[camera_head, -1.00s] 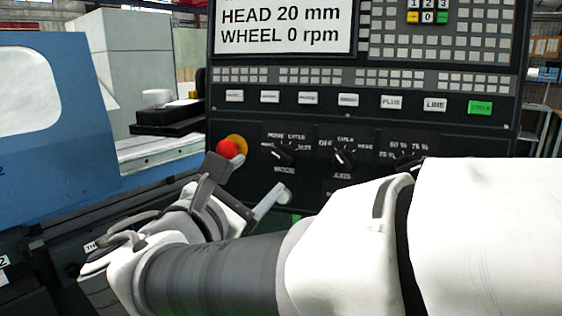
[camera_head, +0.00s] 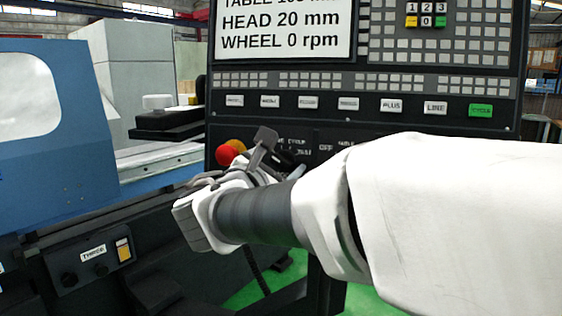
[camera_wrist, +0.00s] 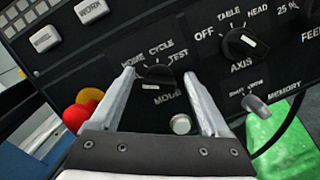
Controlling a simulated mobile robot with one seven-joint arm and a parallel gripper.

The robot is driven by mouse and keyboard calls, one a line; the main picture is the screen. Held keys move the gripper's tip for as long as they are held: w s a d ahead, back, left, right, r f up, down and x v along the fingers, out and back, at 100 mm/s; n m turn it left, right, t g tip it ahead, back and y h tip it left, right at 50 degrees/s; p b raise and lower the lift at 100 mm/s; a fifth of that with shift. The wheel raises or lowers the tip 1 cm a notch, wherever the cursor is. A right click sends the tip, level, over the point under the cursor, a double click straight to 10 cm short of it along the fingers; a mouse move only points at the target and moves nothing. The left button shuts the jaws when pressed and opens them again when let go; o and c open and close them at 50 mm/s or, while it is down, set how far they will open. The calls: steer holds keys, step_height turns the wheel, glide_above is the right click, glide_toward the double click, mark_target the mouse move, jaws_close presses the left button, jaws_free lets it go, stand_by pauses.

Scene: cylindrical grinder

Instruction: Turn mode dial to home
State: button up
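The mode dial (camera_wrist: 157,76) is a round black knob on the dark control panel, with HOME at its upper left, CYCLE above and TEST at its upper right. I cannot tell clearly which label it points to. In the wrist view, my gripper (camera_wrist: 159,74) is open, with one pale finger on each side of the dial and the fingertips about level with it. The fingers stand apart; whether either touches the knob is not clear.
The axis dial (camera_wrist: 240,43) is to the right of the mode dial. A round white button (camera_wrist: 180,124) is below it. A red emergency stop (camera_head: 227,154) on a yellow base is to the left. A grey lever switch (camera_wrist: 257,105) is at lower right.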

jaws_close()
steer(key=shift+f+m+b, duration=0.15)
steer(key=shift+m+b, duration=0.15)
steer(key=m+b, duration=0.2)
steer(key=m, duration=0.1)
steer(key=shift+d+f+m+g+h, duration=0.1)
steer(key=shift+m+g+h, duration=0.2)
steer(key=shift+m, duration=0.1)
steer(key=shift+m+g+b, duration=0.5)
steer(key=shift+m+b, duration=0.9)
steer(key=shift+m, duration=0.7)
steer(key=shift+o, duration=0.4)
jaws_free()
steer(key=shift+s, duration=0.25)
